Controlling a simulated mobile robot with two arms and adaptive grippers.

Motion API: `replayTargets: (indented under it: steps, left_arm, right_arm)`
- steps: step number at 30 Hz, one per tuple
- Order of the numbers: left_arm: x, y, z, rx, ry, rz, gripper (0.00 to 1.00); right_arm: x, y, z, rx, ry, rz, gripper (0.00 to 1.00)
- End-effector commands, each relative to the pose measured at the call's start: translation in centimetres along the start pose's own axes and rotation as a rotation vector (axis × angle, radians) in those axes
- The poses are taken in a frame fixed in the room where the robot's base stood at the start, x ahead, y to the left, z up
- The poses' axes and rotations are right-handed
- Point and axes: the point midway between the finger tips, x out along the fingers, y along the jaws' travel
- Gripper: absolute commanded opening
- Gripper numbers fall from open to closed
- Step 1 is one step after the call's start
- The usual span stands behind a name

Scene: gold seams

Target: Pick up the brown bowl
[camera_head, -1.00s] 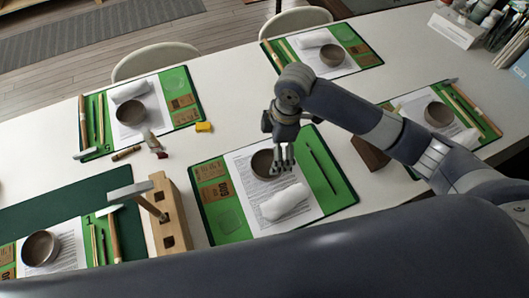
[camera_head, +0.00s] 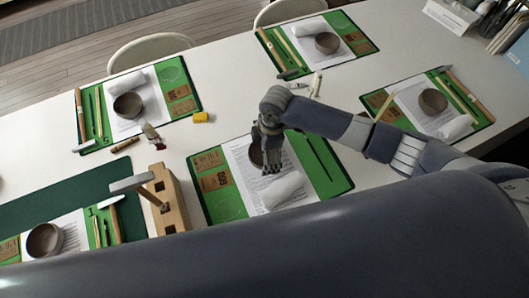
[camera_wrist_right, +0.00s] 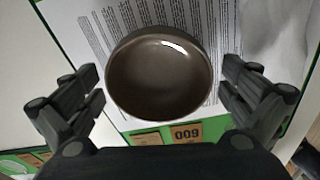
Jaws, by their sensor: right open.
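A brown bowl (camera_wrist_right: 160,78) sits on a printed sheet on a green mat, centred in the right wrist view. In the head view this bowl (camera_head: 255,153) is partly hidden behind my right gripper (camera_head: 270,165). In the right wrist view my right gripper (camera_wrist_right: 162,92) is open, with one finger on each side of the bowl and visible gaps to its rim. Similar brown bowls stand on other mats: at the upper left (camera_head: 127,105), upper right (camera_head: 327,43), right (camera_head: 432,101) and lower left (camera_head: 44,241). My left gripper is not in view.
A white rolled cloth (camera_head: 284,190) lies just in front of the bowl. A wooden block with a hammer (camera_head: 170,205) stands left of the mat (camera_head: 226,208). Bare table shows between the mats.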

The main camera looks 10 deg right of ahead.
Motion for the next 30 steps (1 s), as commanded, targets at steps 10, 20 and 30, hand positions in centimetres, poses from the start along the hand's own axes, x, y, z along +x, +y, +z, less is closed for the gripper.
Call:
replayTargets:
  steps: [10,20,30]
  left_arm:
    - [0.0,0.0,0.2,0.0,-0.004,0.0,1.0]
    - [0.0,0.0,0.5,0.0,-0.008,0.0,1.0]
    - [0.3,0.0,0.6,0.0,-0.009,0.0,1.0]
  right_arm:
    - [0.2,0.1,0.0,0.0,0.0,0.002,0.8]
    - [0.2,0.1,0.0,0.0,0.0,0.002,0.54]
    - [-2.0,0.2,-0.3,-0.003,0.002,0.006,0.54]
